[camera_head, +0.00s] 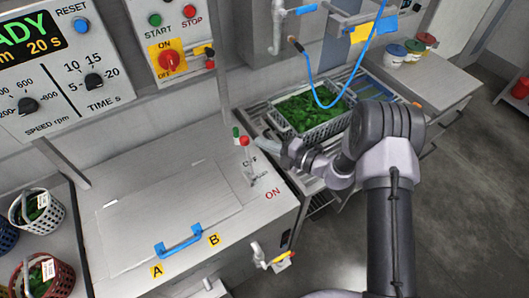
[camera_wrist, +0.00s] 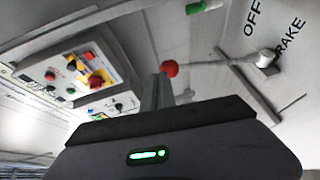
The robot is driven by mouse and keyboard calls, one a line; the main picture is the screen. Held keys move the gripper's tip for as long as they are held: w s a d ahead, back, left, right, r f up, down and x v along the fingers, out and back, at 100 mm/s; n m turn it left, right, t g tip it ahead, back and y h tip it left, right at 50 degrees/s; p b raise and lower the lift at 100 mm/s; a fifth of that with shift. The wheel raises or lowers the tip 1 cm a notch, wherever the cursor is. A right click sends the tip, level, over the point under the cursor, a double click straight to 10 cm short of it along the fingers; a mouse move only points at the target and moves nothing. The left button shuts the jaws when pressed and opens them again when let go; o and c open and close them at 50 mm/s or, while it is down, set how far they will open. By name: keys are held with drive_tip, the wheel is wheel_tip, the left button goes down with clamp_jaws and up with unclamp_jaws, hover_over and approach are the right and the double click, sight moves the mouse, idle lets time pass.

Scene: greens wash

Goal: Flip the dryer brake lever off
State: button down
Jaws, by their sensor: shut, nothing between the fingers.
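The brake lever is a thin rod with a red ball knob (camera_head: 245,141), on the right part of the dryer's grey top. In the head view its rod rises from a pivot near the ON marking (camera_head: 272,193) and crosses the partly hidden OFF marking. In the wrist view the red knob (camera_wrist: 169,68) and rod stand out from a pivot (camera_wrist: 264,58) between the OFF and BRAKE markings. My gripper (camera_head: 268,146) is just right of the knob in the head view. In the wrist view its shut, empty fingers (camera_wrist: 158,82) appear close to the knob; contact cannot be told.
A green-tipped part (camera_head: 236,131) is beside the knob. The dryer lid (camera_head: 170,215) with a blue handle (camera_head: 178,241) lies shut at left. A crate of greens (camera_head: 347,121) stands behind my arm. Control panels (camera_head: 180,45) hang on the wall.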

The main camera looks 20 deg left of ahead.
drive_tip(key=r+v, duration=0.2)
drive_tip(key=v, duration=0.8)
drive_tip(key=shift+d+p, duration=0.25)
drive_tip(key=shift+p, duration=0.15)
drive_tip(key=s+d+r+n+g+h+b, duration=0.25)
drive_tip(key=s+r+n+b, duration=0.2)
drive_tip(key=s+n, duration=0.4)
drive_tip(key=s+d+r+n+g+h+b, duration=0.2)
drive_tip(key=s+r+n+h+b, duration=0.3)
drive_tip(key=n, duration=0.7)
drive_tip(key=s+d+n+t+h+b, duration=0.5)
drive_tip(key=s+d+n, duration=0.5)
drive_tip(key=d+n, duration=0.4)
drive_tip(key=shift+s+t+h, duration=0.35)
drive_tip(key=shift+t+h, duration=0.4)
drive_tip(key=shift+h, duration=0.1)
